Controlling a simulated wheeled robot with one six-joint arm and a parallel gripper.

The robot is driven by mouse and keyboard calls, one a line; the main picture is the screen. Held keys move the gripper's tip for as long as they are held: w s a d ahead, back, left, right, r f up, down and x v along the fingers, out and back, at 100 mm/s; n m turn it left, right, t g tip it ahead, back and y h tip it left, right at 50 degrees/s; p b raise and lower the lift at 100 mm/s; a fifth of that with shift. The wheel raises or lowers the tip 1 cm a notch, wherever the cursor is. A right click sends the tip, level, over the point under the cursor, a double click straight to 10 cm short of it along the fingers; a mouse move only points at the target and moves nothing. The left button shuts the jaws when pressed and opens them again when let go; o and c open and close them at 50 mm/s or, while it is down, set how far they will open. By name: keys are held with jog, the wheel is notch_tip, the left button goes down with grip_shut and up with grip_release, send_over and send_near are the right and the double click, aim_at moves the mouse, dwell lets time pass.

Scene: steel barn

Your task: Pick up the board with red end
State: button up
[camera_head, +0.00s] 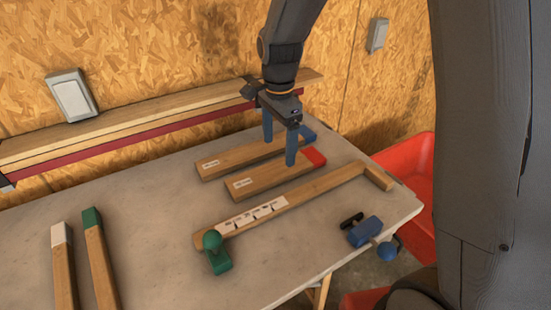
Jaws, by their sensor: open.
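The board with the red end (266,179) lies flat on the table, with its red tip toward the right and a white label near its left end. My gripper (279,152) points down with its two blue fingers apart, above the right part of this board and the board behind it. It holds nothing. One finger overlaps the red-ended board near its red tip in the picture. I cannot tell how high the fingertips are above the wood.
A blue-ended board (236,159) lies just behind, nearly parallel. In front lies a long measuring board (310,192) with a green clamp (216,254). A blue clamp (365,231) sits near the right edge. White-ended (63,270) and green-ended (98,260) boards lie left. A red bin (405,166) stands right.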

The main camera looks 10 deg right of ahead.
aim_at(278, 169)
jog(key=shift+a+f+p, duration=0.1)
jog(key=shift+f+p, duration=1.05)
jog(key=shift+f, duration=2.6)
jog(key=c, duration=1.3)
jog(key=shift+r, duration=0.1)
